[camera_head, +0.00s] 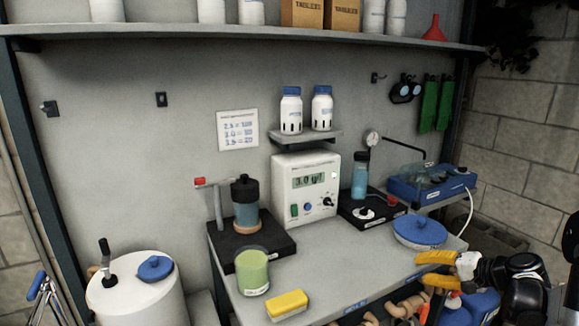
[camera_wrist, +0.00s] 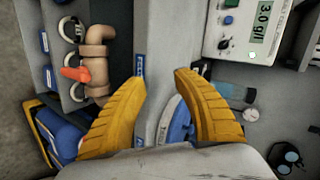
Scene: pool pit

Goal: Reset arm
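My gripper (camera_head: 437,269) is at the right front of the bench, by its front edge. In the wrist view its two yellow fingers (camera_wrist: 161,85) are spread apart with nothing held between them. Behind the fingers, lower down, part of the blue-lidded tub (camera_wrist: 177,122) and the bench edge show. In the head view the tub (camera_head: 420,232) stands on the bench just behind and left of my gripper. My black arm enters from the lower right.
The bench holds a display unit (camera_head: 306,188), a green-filled beaker (camera_head: 252,274), a yellow sponge-like block (camera_head: 287,304) and a blue bottle (camera_head: 360,178). Pipes with an orange valve handle (camera_wrist: 75,74) lie below the bench edge. A white drum (camera_head: 138,298) stands left.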

